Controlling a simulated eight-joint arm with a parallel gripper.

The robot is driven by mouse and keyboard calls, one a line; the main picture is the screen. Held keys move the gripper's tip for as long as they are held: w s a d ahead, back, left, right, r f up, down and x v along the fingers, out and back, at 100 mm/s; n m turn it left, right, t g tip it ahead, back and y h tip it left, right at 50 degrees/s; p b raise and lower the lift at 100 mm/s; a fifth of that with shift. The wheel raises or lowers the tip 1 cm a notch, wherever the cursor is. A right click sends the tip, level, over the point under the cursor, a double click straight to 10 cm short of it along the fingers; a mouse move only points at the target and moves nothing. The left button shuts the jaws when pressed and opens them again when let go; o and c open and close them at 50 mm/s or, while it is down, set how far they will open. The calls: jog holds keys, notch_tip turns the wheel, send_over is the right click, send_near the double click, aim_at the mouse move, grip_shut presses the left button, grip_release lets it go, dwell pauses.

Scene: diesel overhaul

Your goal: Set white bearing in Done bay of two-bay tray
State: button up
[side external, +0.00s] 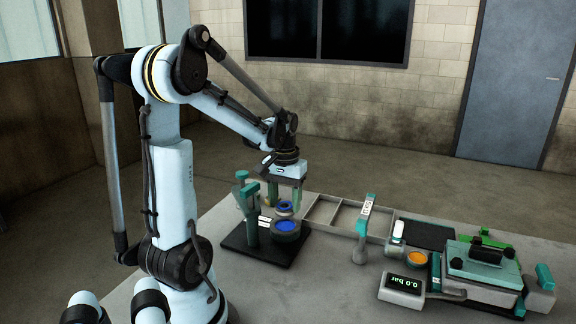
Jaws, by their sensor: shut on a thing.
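My gripper (285,203) points down over the black fixture. Its two greenish fingers are shut on a small pale ring with a blue centre, which looks like the white bearing (285,207). The bearing is just above a grey round seat with a blue disc (285,227) on the fixture; I cannot tell whether they touch. The shallow grey tray (333,212) with divided bays lies on the table, right of the gripper. I cannot make out which bay is Done.
The black fixture base (262,246) carries a teal post (250,212). A labelled upright tool (363,230) stands by the tray. Further right are an orange-topped cup (416,258), a pressure readout (403,288) and a teal-topped machine (483,263). The front table is bare.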

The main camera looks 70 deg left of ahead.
aim_at(323, 213)
jog(key=w+a+r+m, duration=0.1)
jog(key=w+a+m, duration=0.2)
jog(key=w+m, duration=0.35)
jog(key=w+a+r+m, duration=0.1)
jog(key=w+a+m, duration=0.2)
jog(key=w+m, duration=0.35)
jog(key=shift+n, duration=0.5)
jog(key=shift+w+f, duration=0.2)
jog(key=shift+f, duration=1.3)
jog(key=shift+w+f, duration=0.25)
jog(key=shift+f, duration=1.2)
jog(key=shift+w+f, duration=0.2)
jog(key=shift+f, duration=1.3)
jog(key=shift+f, duration=0.35)
jog(key=o, duration=1.3)
jog(key=shift+r, duration=3.55)
